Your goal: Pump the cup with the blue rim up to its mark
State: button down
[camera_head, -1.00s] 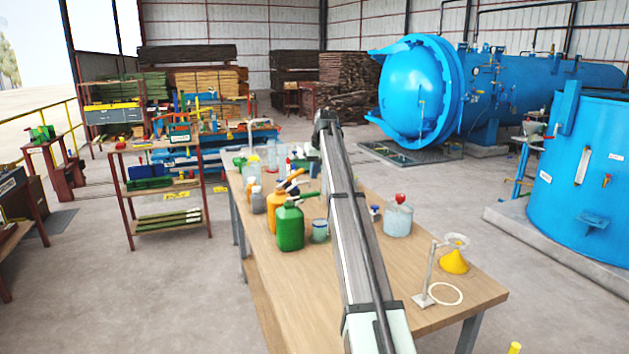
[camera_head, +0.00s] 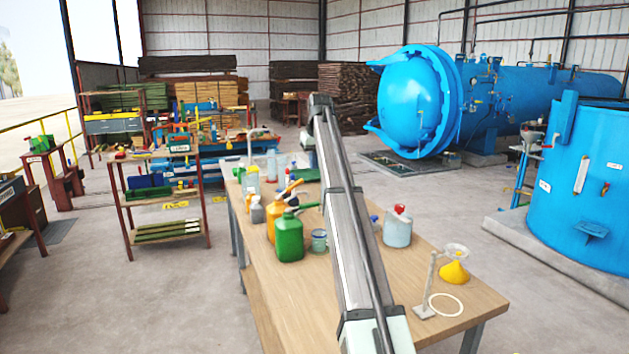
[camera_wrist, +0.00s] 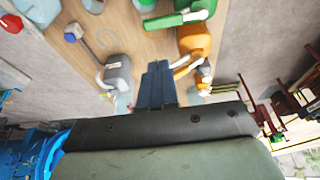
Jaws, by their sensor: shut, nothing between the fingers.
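The green jug has a green pump spout. An orange jug (camera_head: 272,215) with a pump top stands behind it, and a small grey bottle (camera_head: 257,211) is to its left. In the wrist view my gripper (camera_wrist: 157,78) is shut and empty above the table, near the orange jug (camera_wrist: 195,38) and a grey bottle (camera_wrist: 119,76). My gripper is not visible in the head view.
On the table (camera_head: 290,310) a white jug with a red cap (camera_head: 397,228) stands right of my arm. Clear bottles (camera_head: 271,165) stand at the back. The front left tabletop is clear.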

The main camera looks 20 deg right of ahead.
send_near(314, 202)
jog(key=f, duration=0.1)
jog(key=w+f, duration=0.1)
jog(key=f, duration=0.1)
jog(key=w+a+f, duration=0.1)
jog(key=shift+w+f, duration=0.1)
jog(key=shift+f, duration=1.05)
jog(key=shift+d+f, duration=0.4)
jog(key=shift+f, duration=0.25)
jog(key=shift+d, duration=0.1)
jog(key=shift+r, duration=1.15)
jog(key=v, duration=1.3)
jog(key=shift+w+d, duration=0.4)
jog(key=shift+d, duration=0.05)
